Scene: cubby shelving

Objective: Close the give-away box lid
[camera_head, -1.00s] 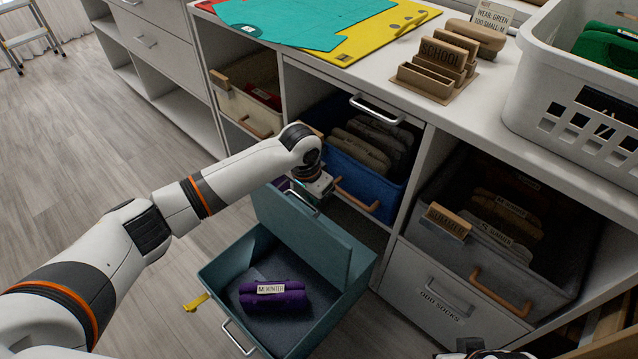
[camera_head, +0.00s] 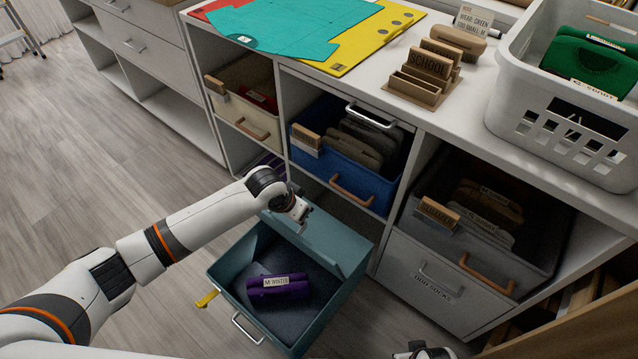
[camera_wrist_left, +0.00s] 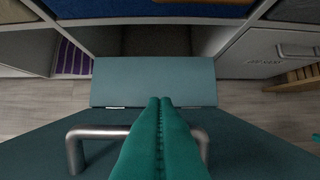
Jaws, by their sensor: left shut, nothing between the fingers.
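The teal give-away box (camera_head: 227,273) stands on the floor below the shelving. Its lid (camera_head: 330,243) is raised and tilted at the shelf side, so the box is partly open. A purple folded garment (camera_head: 279,293) with a "M WINTER" label lies inside. My left gripper (camera_head: 301,226) is at the lid's upper part, shut and empty. In the left wrist view its green fingers (camera_wrist_left: 160,103) are together over teal panels, with a metal handle (camera_wrist_left: 75,152) behind them. I cannot tell whether they touch the lid. My right gripper's fingers do not show.
The cubby shelving holds a blue bin (camera_head: 345,176), a cream bin (camera_head: 240,112) and a grey bin (camera_head: 470,232). The odd socks drawer (camera_head: 435,290) is right of the box. A white basket (camera_head: 560,120) stands on the counter. Floor (camera_head: 90,190) at the left is clear.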

